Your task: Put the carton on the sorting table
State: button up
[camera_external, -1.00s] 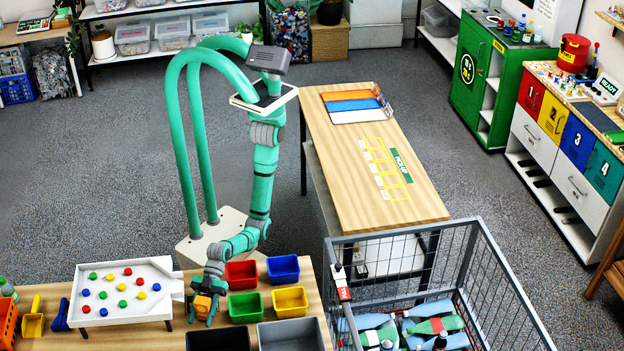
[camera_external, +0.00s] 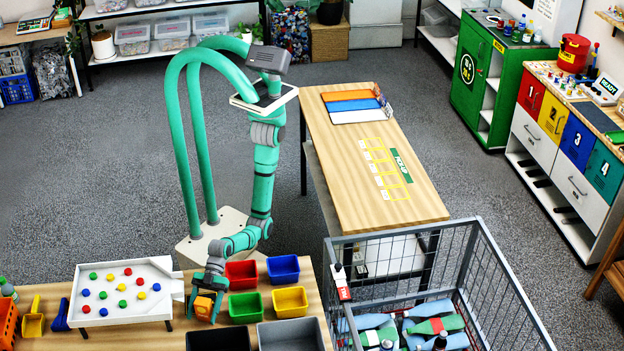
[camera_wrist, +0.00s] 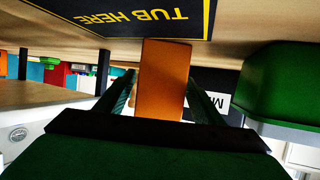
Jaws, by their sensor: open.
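The carton (camera_external: 205,306) is a small orange-brown box at the sorting table (camera_external: 262,275), the wooden table at the front left. It is left of the green tub, partly hidden by my gripper (camera_external: 206,292). In the wrist view the carton (camera_wrist: 164,80) lies between the two green fingers of my gripper (camera_wrist: 162,98), with a finger on each side. The fingers are open around it. It appears to rest on the tabletop, though its contact with the wood is hard to see.
Right of the carton are red (camera_external: 241,274), blue (camera_external: 283,268), green (camera_external: 246,307) and yellow (camera_external: 290,301) tubs. A white board with coloured balls (camera_external: 128,318) stands left. A wire cart of bottles (camera_external: 480,270) is right; a wooden pickup table (camera_external: 350,150) is behind.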

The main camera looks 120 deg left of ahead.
jog(key=v, duration=1)
jog(key=shift+s+a+r, duration=0.1)
jog(key=shift+a, duration=0.15)
jog(key=shift+a, duration=0.2)
jog(key=w+a+r+n+t+h, duration=0.1)
jog(key=w+a+n+t, duration=0.4)
jog(key=a, duration=0.7)
jog(key=w+a+n+t, duration=0.3)
jog(key=w+a, duration=0.4)
jog(key=a, duration=0.6)
jog(key=a+f+n+t+y, duration=0.2)
jog(key=a+t+y, duration=0.25)
jog(key=a, duration=1.15)
jog(key=s+a+f+n+y, duration=0.1)
jog(key=s+a+f+y, duration=0.1)
jog(key=s+a+y, duration=0.1)
jog(key=s+a+f+n+g+y, duration=0.1)
jog(key=s+a+f+y, duration=0.2)
jog(key=s+a, duration=0.2)
jog(key=s+a+f+n+g+y, duration=0.1)
jog(key=s+a+f+y, duration=0.1)
jog(key=a, duration=0.7)
jog(key=shift+s+a+f+n+y, duration=0.3)
jog(key=shift+s+y, duration=0.15)
jog(key=shift+s, duration=0.65)
